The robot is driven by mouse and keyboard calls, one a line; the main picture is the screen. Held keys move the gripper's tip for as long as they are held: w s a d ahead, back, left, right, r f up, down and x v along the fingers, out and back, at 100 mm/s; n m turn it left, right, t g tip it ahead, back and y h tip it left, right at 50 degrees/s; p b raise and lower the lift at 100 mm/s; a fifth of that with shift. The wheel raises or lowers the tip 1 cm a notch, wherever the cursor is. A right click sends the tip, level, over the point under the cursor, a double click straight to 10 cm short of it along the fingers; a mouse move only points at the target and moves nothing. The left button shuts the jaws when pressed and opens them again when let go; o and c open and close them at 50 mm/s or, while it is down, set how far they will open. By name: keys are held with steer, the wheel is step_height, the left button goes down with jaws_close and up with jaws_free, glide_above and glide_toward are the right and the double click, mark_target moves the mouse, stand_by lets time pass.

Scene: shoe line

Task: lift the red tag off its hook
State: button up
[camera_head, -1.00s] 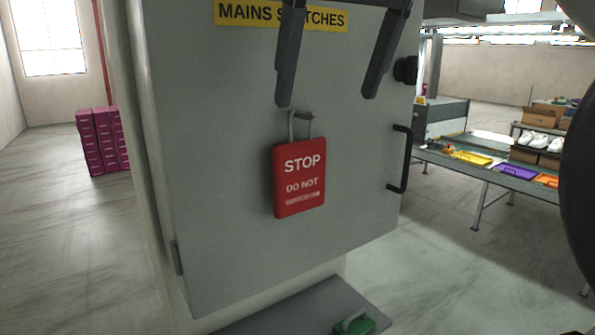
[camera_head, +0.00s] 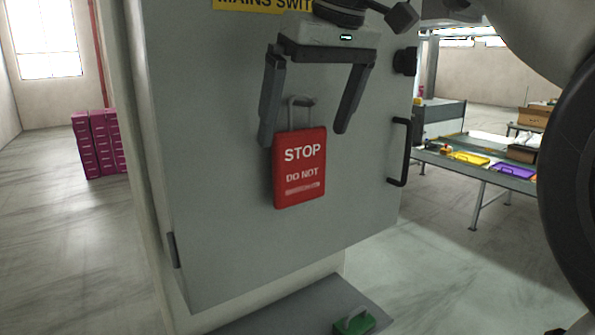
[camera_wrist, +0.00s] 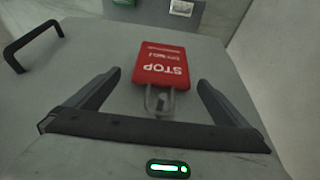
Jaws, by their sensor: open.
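The red tag (camera_head: 299,167) reads "STOP DO NOT" and hangs by a grey wire loop (camera_head: 301,108) on the front of a grey cabinet. In the head view the hook itself is hard to make out behind the loop. My gripper (camera_head: 302,138) is open, with one finger on each side of the loop and the tag's top edge. In the wrist view the tag (camera_wrist: 161,64) appears upside down, with its loop between the spread fingers of my gripper (camera_wrist: 160,80). Neither finger visibly touches the tag.
The grey cabinet door (camera_head: 225,230) has a black handle (camera_head: 400,152) and a black knob (camera_head: 405,61) on its right. Magenta boxes (camera_head: 98,145) stand at left; a table with trays (camera_head: 512,170) stands at right.

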mark_target(303, 141)
steer(key=x, duration=0.4)
steer(key=shift+s+f+b, duration=0.2)
steer(key=shift+s+b, duration=0.05)
steer(key=shift+b, duration=0.05)
steer(key=shift+w+a+f, duration=0.15)
steer(key=shift+w+f, duration=0.1)
steer(key=shift+f, duration=0.25)
steer(key=c, duration=1.2)
steer(key=shift+r, duration=0.15)
